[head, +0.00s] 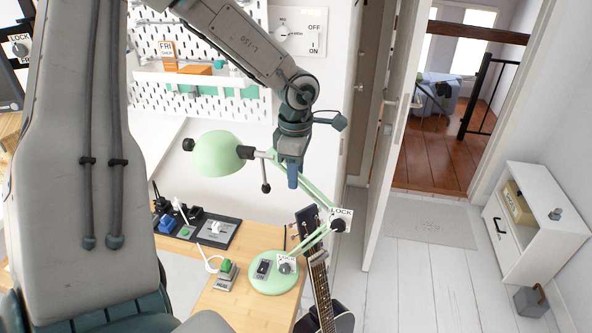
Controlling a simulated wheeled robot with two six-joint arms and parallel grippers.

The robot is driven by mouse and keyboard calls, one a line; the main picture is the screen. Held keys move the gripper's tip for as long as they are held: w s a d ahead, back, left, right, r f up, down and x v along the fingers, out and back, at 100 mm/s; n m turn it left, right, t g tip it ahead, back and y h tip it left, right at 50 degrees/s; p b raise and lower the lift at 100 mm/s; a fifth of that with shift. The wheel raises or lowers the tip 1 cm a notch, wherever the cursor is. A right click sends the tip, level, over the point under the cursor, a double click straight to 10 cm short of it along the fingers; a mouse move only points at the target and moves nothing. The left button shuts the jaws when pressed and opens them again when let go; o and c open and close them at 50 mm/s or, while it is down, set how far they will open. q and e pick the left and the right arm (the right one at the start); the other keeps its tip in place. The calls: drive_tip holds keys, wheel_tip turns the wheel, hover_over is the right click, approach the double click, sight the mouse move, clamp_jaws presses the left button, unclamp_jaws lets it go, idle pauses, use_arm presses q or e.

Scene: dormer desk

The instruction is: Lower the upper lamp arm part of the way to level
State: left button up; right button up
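A mint-green desk lamp stands on the wooden desk, its round base (268,283) near the right edge. Its lower arm (311,240) rises right to an elbow with a LOCK tag and black knob (339,225). The upper lamp arm (318,193) slopes up and left from the elbow to the domed shade (217,153). A second LOCK knob (286,267) is at the base. My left gripper (292,180) points down at the upper arm's shade end, overlapping it in view. Whether it touches or grips the arm is hidden. My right gripper is not seen.
A guitar (322,290) leans by the desk's right edge, close to the lamp. A green-button box (226,270) and a black tray (200,228) are on the desk. A pegboard (165,45) is behind. An open door (392,130) and white cabinet (535,222) are right.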

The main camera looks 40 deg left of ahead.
use_arm(q)
drive_tip(key=shift+s+f, duration=0.1)
drive_tip(key=shift+f, duration=0.2)
drive_tip(key=shift+s+f, duration=0.15)
drive_tip(key=shift+s, duration=0.1)
drive_tip(key=shift+w, duration=0.15)
drive_tip(key=shift+c, duration=1)
clamp_jaws()
